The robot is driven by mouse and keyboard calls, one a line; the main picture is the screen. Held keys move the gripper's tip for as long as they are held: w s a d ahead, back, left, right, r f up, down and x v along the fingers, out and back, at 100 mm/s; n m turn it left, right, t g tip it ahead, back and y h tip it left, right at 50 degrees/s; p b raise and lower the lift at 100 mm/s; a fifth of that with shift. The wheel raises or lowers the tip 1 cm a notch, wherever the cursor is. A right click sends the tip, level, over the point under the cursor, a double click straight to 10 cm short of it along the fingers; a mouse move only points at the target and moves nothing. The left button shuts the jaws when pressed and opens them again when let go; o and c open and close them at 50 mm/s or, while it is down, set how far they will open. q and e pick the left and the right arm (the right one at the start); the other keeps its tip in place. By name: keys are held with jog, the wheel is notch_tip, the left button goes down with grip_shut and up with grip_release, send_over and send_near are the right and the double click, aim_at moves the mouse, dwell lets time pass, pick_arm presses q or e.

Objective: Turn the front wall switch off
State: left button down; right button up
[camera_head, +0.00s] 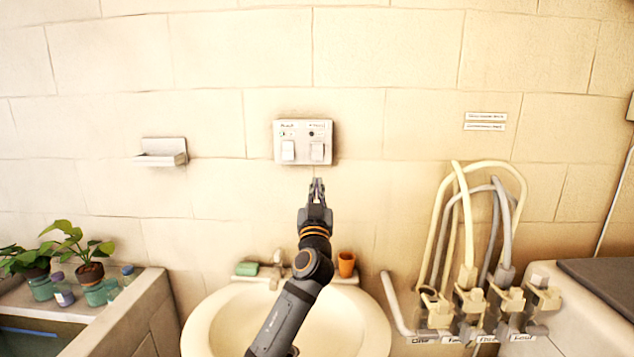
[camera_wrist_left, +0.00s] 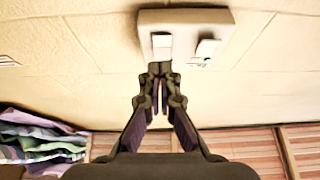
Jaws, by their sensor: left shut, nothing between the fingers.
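A pale switch plate (camera_head: 304,122) is on the wall above the basin, with a left rocker (camera_head: 288,151) and a right rocker (camera_head: 317,152). Small labels above them are too small to read. My left gripper (camera_head: 317,184) is shut and empty, pointing up just below the right rocker in the head view. In the left wrist view the plate (camera_wrist_left: 187,19) is at the top, and the closed fingertips (camera_wrist_left: 160,70) are close to the rocker on the left of that picture (camera_wrist_left: 162,43). Whether they touch it is unclear. My right gripper is out of view.
The washbasin (camera_head: 200,325) is below my left arm, with a tap (camera_head: 276,268), green soap (camera_head: 246,269) and an orange cup (camera_head: 346,264) behind it. A wall soap dish (camera_head: 163,152) and potted plants (camera_head: 89,274) are at left, hoses (camera_head: 457,190) at right. The wall around the plate is clear.

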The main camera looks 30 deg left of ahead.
pick_arm(q)
jog(key=s+f, duration=0.1)
jog(key=s+d+f+b, duration=0.1)
jog(key=shift+s+d+f, duration=0.2)
jog(key=shift+f, duration=0.1)
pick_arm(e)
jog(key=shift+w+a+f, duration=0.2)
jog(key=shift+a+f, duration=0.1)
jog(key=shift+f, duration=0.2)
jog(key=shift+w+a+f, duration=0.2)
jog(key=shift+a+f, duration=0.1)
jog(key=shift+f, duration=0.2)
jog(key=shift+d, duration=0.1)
